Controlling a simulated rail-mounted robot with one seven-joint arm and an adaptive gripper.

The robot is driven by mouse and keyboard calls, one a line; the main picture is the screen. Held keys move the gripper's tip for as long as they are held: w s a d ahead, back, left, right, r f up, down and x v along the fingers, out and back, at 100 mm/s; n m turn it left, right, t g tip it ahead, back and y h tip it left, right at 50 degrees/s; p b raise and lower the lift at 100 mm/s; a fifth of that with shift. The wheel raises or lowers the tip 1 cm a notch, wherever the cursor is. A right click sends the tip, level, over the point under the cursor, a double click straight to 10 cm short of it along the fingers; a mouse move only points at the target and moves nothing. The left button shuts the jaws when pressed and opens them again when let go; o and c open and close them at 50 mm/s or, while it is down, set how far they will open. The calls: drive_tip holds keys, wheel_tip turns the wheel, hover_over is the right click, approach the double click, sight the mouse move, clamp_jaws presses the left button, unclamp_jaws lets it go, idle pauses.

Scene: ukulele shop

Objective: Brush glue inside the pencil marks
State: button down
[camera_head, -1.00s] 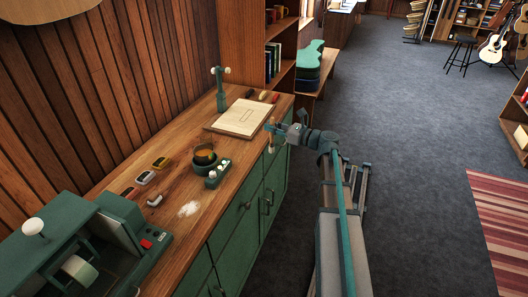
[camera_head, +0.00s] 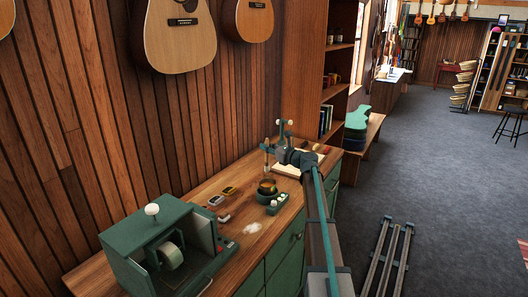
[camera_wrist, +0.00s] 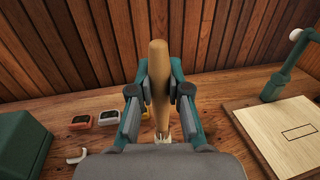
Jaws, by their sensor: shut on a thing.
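My gripper (camera_wrist: 160,88) is shut on the light wooden handle of a brush (camera_wrist: 159,60), held upright between the fingers. Its pale lower end shows just below the fingers; the bristle tip is hidden by the gripper body. In the head view, my gripper (camera_head: 267,148) holds the brush over the bench, near and above the dark glue pot (camera_head: 267,188). I cannot tell whether the tip touches anything there. The pale wooden plate (camera_wrist: 262,116) lies on the bench to the right in the wrist view, with a pencilled rectangle on it. My arm partly covers it in the head view.
A green machine (camera_head: 150,250) stands at the bench's near left end. Small gadgets (camera_head: 222,195) lie near the pot, beside a unit with white knobs (camera_head: 276,203). A green post (camera_wrist: 285,70) rises behind the plate.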

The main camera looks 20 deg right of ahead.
sight(268, 165)
drive_tip(key=shift+w+d+f, duration=0.15)
drive_tip(key=shift+d+f, duration=0.2)
drive_tip(key=shift+f, duration=0.25)
drive_tip(key=shift+a+f+b, duration=0.15)
drive_tip(key=shift+f+b, duration=0.4)
drive_tip(key=shift+b, duration=0.1)
drive_tip(key=shift+f+b, duration=2)
drive_tip(key=shift+f, duration=1.7)
drive_tip(key=shift+r, duration=0.15)
drive_tip(key=shift+r+p, duration=2.35)
drive_tip(key=shift+r, duration=1.5)
drive_tip(key=shift+r+p, duration=1.2)
drive_tip(key=shift+r, duration=0.65)
